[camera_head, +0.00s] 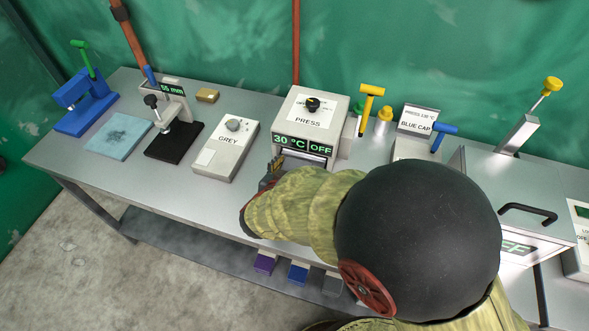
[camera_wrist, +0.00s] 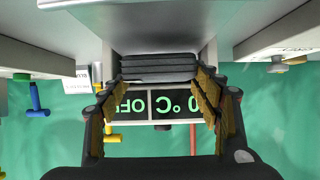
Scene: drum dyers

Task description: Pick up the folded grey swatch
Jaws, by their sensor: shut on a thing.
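The folded grey swatch (camera_wrist: 158,68) shows in the wrist view as a dark grey stack of several layers. It lies between the fingertips of my gripper (camera_wrist: 160,82), which is shut on it from both sides. The press (camera_head: 317,116), with a display reading 30 °C and OFF, is right in front of my gripper; the display (camera_wrist: 150,105) also shows upside down in the wrist view. In the head view my gripper (camera_head: 275,168) is at the press's front, and the swatch is hidden there. I cannot tell how far the swatch sits inside the press opening.
A box labelled GREY (camera_head: 227,150) stands just left of the press on the metal bench (camera_head: 215,90). A 55 mm gauge (camera_head: 172,120), a light blue pad (camera_head: 118,135) and a blue tool (camera_head: 84,105) stand farther left. A BLUE CAP box (camera_head: 415,125) is to the right.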

